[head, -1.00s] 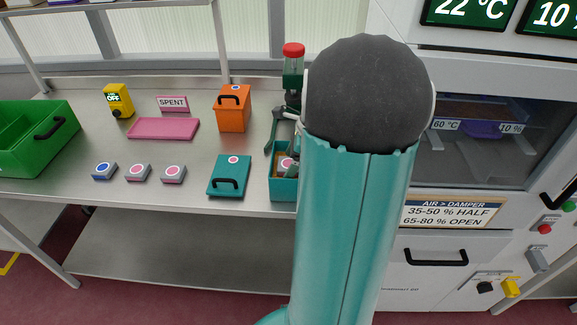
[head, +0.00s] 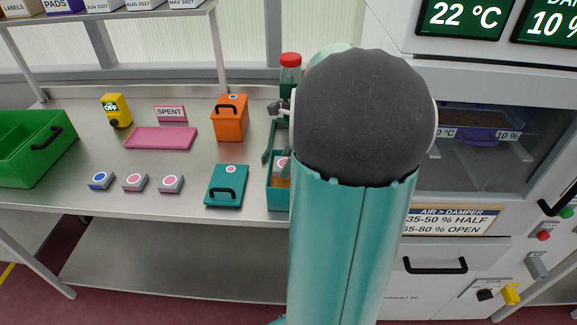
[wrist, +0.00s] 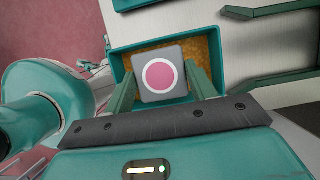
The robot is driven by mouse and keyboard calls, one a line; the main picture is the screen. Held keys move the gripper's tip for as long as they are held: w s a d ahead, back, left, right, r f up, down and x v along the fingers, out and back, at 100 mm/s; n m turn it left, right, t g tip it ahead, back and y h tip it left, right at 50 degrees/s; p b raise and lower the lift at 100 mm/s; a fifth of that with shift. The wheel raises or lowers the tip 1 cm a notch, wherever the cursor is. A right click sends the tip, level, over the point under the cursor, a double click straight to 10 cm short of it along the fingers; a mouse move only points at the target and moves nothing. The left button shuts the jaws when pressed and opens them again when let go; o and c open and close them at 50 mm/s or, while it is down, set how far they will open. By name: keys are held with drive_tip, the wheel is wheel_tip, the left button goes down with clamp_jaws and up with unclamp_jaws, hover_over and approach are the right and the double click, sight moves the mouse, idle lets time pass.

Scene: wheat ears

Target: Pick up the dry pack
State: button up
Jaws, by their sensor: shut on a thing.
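A grey square pack with a pink dot (wrist: 160,75) is between the two fingers of my gripper (wrist: 162,84) in the wrist view. My gripper is shut on it. The pack is over the open teal box (wrist: 122,52), with orange-yellow contents around it. In the head view the pack (head: 282,164) shows at the teal box (head: 278,199), partly hidden by my arm. A pack with a blue dot (head: 101,180) and two with pink dots (head: 135,182), (head: 171,183) lie in a row on the bench.
A teal lid (head: 227,186) lies left of the teal box. An orange box (head: 230,119), pink tray (head: 161,139), SPENT sign (head: 170,113), yellow device (head: 116,110) and green bin (head: 38,146) stand on the bench. A red-capped bottle (head: 290,72) is behind the teal box.

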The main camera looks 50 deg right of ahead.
drive_tip(key=s+a+r, duration=0.5)
drive_tip(key=a+r, duration=0.4)
drive_tip(key=a, duration=0.3)
drive_tip(key=shift+a, duration=0.2)
